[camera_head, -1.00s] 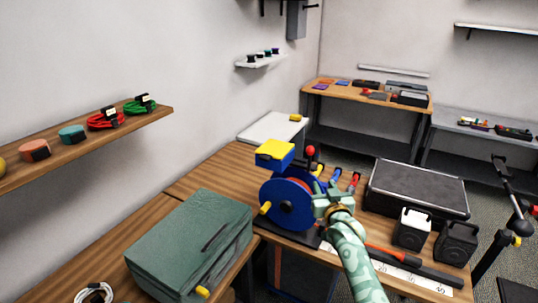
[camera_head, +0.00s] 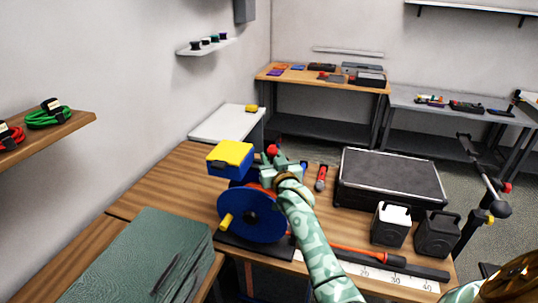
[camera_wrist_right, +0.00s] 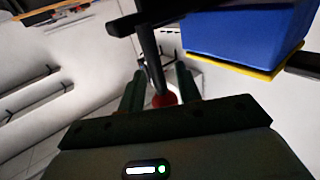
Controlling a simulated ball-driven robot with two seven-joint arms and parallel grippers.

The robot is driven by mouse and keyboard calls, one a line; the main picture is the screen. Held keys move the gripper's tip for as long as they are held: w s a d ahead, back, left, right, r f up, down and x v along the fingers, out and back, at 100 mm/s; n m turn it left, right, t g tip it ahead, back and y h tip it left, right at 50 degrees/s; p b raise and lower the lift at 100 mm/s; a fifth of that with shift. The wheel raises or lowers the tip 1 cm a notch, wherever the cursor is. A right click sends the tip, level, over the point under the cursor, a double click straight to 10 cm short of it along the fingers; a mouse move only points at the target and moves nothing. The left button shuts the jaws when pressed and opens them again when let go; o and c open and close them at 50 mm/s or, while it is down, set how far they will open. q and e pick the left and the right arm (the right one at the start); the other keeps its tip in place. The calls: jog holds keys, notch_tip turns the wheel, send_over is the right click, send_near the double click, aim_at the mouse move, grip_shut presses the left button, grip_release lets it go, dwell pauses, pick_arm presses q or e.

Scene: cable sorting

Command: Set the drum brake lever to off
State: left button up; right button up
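The blue cable drum (camera_head: 252,216) stands on the wooden table, with a yellow crank handle (camera_head: 226,221) on its face. The brake lever's red knob (camera_head: 272,150) shows behind the drum, beside the yellow-and-blue box (camera_head: 231,154). My right gripper (camera_head: 278,160) is at the lever, and its arm hides part of the drum. In the right wrist view, the red knob (camera_wrist_right: 164,100) and a dark stem lie between my two fingers, which stand apart with a gap on each side. I cannot tell whether the lever is at off. My left gripper is not in view.
A black case (camera_head: 390,178) and two speaker-like boxes, one white-topped (camera_head: 390,223) and one black (camera_head: 437,234), stand right of the drum. A red-handled tool (camera_head: 320,178) lies behind my arm. A green case (camera_head: 140,258) is at the front left.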

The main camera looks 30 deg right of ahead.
jog(key=shift+r, duration=0.15)
grip_shut()
dwell(0.4)
jog(key=shift+s+d+m+t+b, duration=0.3)
jog(key=shift+m, duration=0.3)
jog(key=shift+s+d+f+m+t+h+b, duration=0.5)
jog(key=shift+m+h+b, duration=0.7)
jog(key=shift+m, duration=0.95)
jog(key=shift+s+d+f+m+t+h+b, duration=0.3)
jog(key=shift+s+d+f+m+h+b, duration=0.3)
jog(key=shift+m+h+b, duration=1.05)
jog(key=shift+s+d+f+m+t+h+b, duration=0.4)
jog(key=shift+s+m+h+b, duration=0.3)
jog(key=shift+m, duration=1.9)
jog(key=shift+m+h, duration=0.3)
jog(key=shift+h, duration=0.05)
